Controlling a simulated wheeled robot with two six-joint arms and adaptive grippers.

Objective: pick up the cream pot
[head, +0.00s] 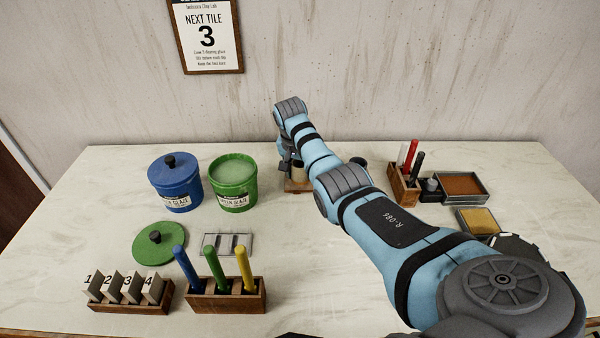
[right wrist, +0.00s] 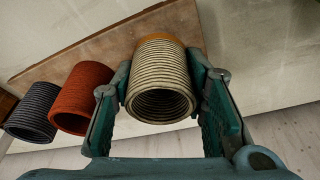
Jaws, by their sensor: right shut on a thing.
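The cream pot (right wrist: 160,78), ribbed and round with an open mouth, is between the two fingers of my right gripper (right wrist: 160,66) in the right wrist view. The fingers are shut on its sides. In the head view my right gripper (head: 289,162) is at the back middle of the table, over a wooden board (head: 297,187), and my arm hides most of the pot there. Whether the pot touches the board is hard to tell. My left gripper is not in view.
An orange-red pot (right wrist: 82,97) and a dark grey pot (right wrist: 31,111) stand beside the cream one. Blue (head: 175,183) and green (head: 233,183) glaze buckets stand left. A tool holder (head: 404,188) and trays are right. A number-tile rack (head: 130,300) is front left.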

